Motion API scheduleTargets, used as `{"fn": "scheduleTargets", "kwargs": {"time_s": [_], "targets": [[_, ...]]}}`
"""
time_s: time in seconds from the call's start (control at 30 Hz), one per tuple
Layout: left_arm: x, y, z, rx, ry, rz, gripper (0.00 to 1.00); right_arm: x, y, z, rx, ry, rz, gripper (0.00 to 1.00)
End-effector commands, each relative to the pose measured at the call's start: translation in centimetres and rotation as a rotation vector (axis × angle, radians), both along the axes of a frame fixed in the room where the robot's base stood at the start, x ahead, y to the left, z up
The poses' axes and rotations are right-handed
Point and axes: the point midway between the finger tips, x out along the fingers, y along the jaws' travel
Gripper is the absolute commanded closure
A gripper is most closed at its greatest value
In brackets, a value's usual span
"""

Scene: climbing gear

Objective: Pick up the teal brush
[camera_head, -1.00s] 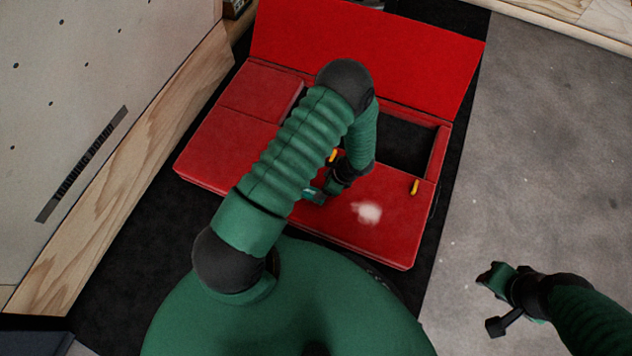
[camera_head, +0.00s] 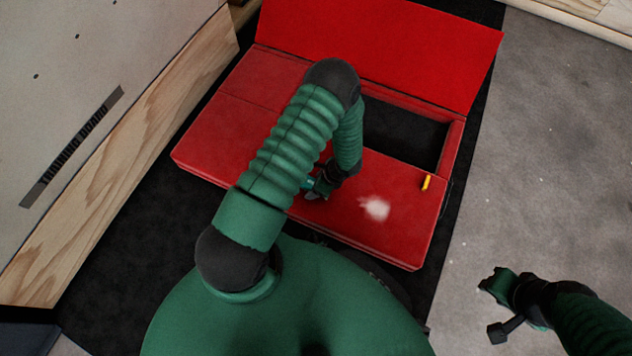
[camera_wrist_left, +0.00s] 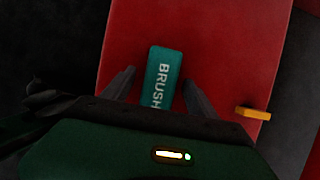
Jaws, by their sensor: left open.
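The teal brush (camera_wrist_left: 161,80), lettered "BRUSH", lies on the red surface in the left wrist view. My left gripper (camera_wrist_left: 158,84) is open, with one finger on each side of the brush; whether they touch it cannot be told. In the head view my left gripper (camera_head: 316,190) is low over the front of the red case (camera_head: 400,235), with a bit of teal beside it. My own arm hides much of that area. My right gripper (camera_head: 497,285) is over the grey floor at the right, away from the case; its jaws are too small to judge.
The red case has a raised lid (camera_head: 380,45) at the back and a dark open compartment (camera_head: 405,135) at right. A yellow-orange piece (camera_head: 426,182) sits near its right edge. White powder (camera_head: 376,208) marks the red surface. A wooden panel (camera_head: 120,160) stands at left.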

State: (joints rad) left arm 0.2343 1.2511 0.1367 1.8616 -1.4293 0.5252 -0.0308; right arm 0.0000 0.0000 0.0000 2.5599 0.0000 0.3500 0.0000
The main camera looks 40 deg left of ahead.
Motion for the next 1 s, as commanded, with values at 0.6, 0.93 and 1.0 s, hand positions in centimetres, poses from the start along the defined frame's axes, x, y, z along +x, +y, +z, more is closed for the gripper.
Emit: {"fn": "scheduleTargets", "kwargs": {"time_s": [0.6,0.93,1.0], "targets": [[0.01,-0.02,-0.47,0.0,0.0,-0.001,0.41,-0.01,0.0,-0.23,0.0,0.0,0.0,0.68],[0.0,-0.01,-0.46,0.0,0.0,0.0,0.84,-0.01,0.0,-0.23,0.0,0.0,0.0,0.68],[0.01,-0.01,-0.46,0.0,0.0,0.0,0.93,-0.01,0.0,-0.23,0.0,0.0,0.0,0.68]]}}
